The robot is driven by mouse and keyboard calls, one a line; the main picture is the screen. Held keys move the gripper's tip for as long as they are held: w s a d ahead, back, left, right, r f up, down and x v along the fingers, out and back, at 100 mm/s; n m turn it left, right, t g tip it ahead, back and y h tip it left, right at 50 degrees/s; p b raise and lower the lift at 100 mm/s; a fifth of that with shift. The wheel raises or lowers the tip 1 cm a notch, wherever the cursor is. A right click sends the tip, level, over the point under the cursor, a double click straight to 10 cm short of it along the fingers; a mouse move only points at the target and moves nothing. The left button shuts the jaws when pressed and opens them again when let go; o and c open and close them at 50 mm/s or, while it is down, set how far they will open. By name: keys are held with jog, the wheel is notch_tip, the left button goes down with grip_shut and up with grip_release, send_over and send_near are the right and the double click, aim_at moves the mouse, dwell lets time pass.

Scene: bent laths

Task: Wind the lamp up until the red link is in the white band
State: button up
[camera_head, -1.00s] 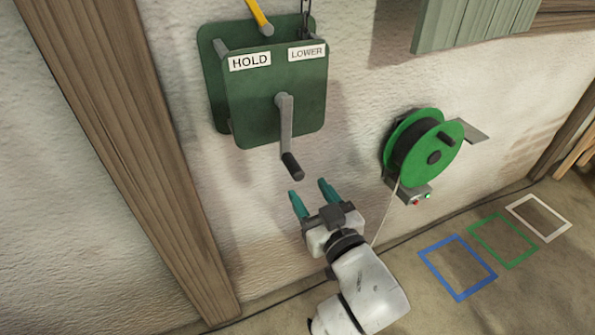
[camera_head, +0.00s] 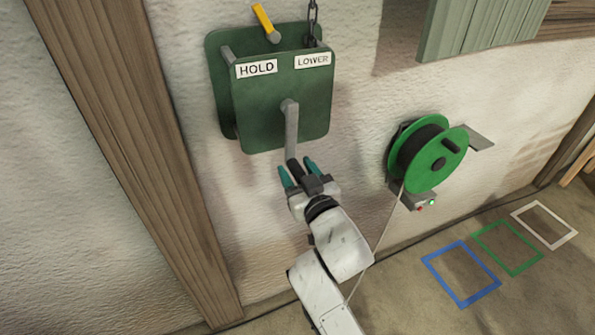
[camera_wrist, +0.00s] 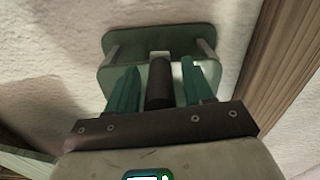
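The green winch (camera_head: 285,105) is on the wall in the head view, with HOLD (camera_head: 257,69) and LOWER (camera_head: 313,60) labels. A yellow lever (camera_head: 265,20) and a dark chain (camera_head: 312,22) are at its top. Its grey crank (camera_head: 291,128) hangs down, ending in a dark handle (camera_head: 293,167). My gripper (camera_head: 298,174) is open at the handle, with teal fingers on either side. In the wrist view the handle (camera_wrist: 159,82) stands between the fingers (camera_wrist: 160,88), with gaps visible on both sides. The lamp, red link and white band are not in view.
A green cable reel (camera_head: 430,155) is on the wall to the right, its cable running down towards my arm. Blue (camera_head: 461,273), green (camera_head: 507,247) and white (camera_head: 544,225) frames mark the floor. A wooden post (camera_head: 130,150) stands left. Grey-green boards (camera_head: 480,28) are at upper right.

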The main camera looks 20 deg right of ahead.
grip_shut()
jog(key=shift+a+f, duration=0.1)
dwell(0.5)
jog(key=a+r+m+b, duration=0.4)
jog(key=a+m+b, duration=0.5)
jog(key=b, duration=0.1)
notch_tip(320, 180, up, 11)
jog(key=a+m+b, duration=0.1)
jog(key=a+m, duration=0.1)
jog(key=m, duration=0.9)
